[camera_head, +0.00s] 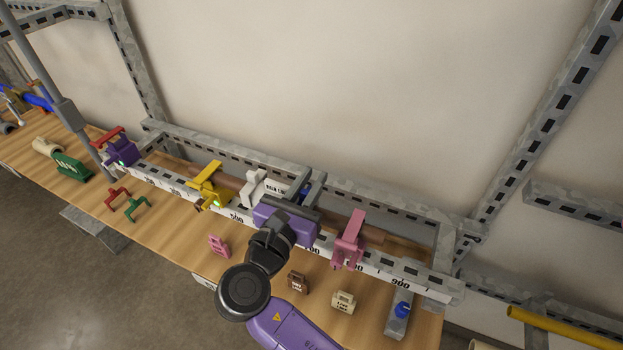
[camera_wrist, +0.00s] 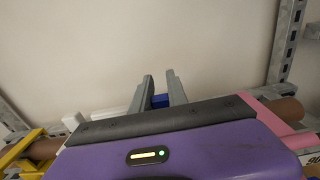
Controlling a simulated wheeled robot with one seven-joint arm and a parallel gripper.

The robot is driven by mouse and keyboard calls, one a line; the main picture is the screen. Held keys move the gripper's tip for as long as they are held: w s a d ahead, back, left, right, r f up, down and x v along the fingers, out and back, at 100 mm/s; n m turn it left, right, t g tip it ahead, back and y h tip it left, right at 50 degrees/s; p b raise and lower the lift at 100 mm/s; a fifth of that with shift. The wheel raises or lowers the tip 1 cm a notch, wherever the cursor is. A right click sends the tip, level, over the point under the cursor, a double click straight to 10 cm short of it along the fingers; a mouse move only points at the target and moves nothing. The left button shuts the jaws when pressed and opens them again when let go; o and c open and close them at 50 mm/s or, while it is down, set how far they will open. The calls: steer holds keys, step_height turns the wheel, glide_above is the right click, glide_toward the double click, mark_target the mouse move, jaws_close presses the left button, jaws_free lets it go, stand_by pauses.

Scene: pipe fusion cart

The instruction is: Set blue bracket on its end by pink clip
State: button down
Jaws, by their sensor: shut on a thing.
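My gripper (camera_head: 309,184) is over the rail, left of the pink clip, with its fingers pointing away toward the wall. It is shut on the blue bracket (camera_wrist: 160,101), a small part of which shows between the grey fingers in the wrist view; the gripper body and fingers hide most of it, so I cannot tell its tilt. The pink clip (camera_head: 349,238) straddles the brown pipe and the numbered rail. It also shows at the right in the wrist view (camera_wrist: 272,116). The gripper is apart from the clip in the head view.
A yellow clip (camera_head: 207,180) and a white clip (camera_head: 252,187) sit further left on the rail (camera_head: 240,214). A pink tag (camera_head: 218,245), brown tag (camera_head: 297,282) and cream tag (camera_head: 343,301) lie in front. A metal frame beam (camera_head: 390,212) runs behind the pipe.

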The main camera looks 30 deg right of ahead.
steer(key=shift+f, duration=0.1)
stand_by(0.7)
steer(key=c, duration=1.2)
jaws_free()
steer(key=b+v, duration=0.1)
steer(key=v, duration=0.6)
steer(key=shift+s+a, duration=0.25)
steer(key=shift+a, duration=0.05)
